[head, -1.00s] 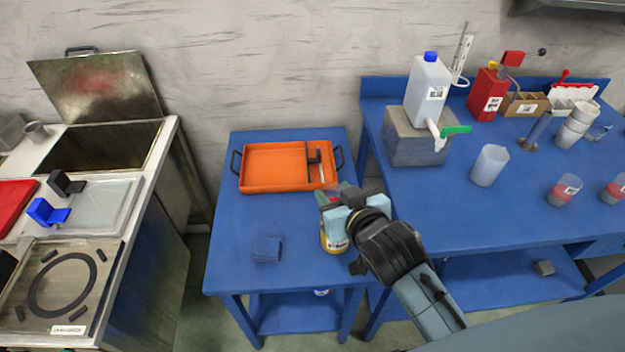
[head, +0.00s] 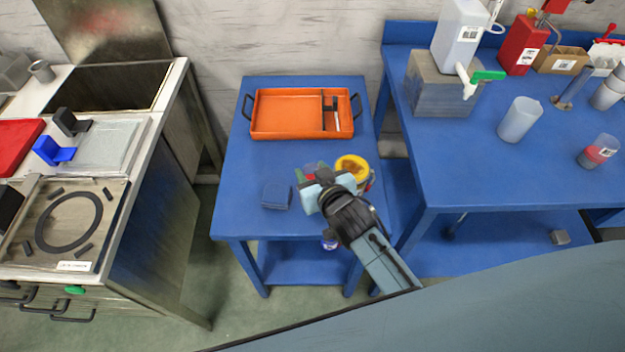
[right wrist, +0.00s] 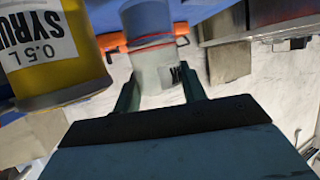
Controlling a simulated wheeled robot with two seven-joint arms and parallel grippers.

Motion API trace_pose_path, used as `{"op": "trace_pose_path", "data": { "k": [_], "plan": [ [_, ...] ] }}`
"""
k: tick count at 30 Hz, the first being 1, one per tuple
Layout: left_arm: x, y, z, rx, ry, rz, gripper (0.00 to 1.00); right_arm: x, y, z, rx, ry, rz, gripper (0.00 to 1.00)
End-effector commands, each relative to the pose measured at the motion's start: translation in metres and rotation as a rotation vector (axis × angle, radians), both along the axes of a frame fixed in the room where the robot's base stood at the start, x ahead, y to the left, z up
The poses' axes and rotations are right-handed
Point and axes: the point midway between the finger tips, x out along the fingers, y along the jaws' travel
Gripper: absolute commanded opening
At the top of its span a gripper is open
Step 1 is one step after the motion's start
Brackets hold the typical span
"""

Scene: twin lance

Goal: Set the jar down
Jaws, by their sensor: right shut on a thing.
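My right gripper (head: 322,186) is over the front part of the small blue table (head: 237,200). In the right wrist view its two fingers (right wrist: 160,90) are shut on a pale, see-through jar (right wrist: 150,70) with a white label and a thin red line. In the head view the gripper mostly hides the jar; I cannot tell whether its base touches the table. A yellow syrup container (head: 353,163) stands just right of the gripper, and it shows large at the left of the right wrist view (right wrist: 60,75). My left gripper is not in view.
An orange tray (head: 285,133) with dark bars lies at the back of the table. A folded blue cloth (head: 276,196) lies left of the gripper. The table's left front is clear. A larger blue bench (head: 470,180) stands to the right, a metal workstation (head: 115,195) to the left.

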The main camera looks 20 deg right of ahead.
Motion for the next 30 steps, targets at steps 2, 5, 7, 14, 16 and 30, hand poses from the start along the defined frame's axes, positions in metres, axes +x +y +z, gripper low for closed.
{"op": "trace_pose_path", "data": {
  "k": [2,5,7,14,16,30],
  "plan": [
    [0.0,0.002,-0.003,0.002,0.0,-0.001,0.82,0.0,0.0,-0.01,-0.002,0.003,-0.001,0.01],
    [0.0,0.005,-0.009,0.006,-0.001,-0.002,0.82,0.0,0.0,-0.025,-0.002,0.003,-0.001,0.01],
    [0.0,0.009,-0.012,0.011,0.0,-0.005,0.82,0.0,0.0,-0.033,0.0,0.002,-0.001,0.01],
    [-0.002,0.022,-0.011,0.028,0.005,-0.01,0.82,0.0,0.0,-0.034,0.0,0.0,-0.001,0.01],
    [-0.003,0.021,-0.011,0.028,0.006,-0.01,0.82,0.0,0.0,-0.035,0.0,0.0,0.0,0.01],
    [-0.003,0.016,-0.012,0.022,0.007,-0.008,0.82,0.0,0.0,-0.036,0.0,0.001,0.0,0.51]
  ]
}}
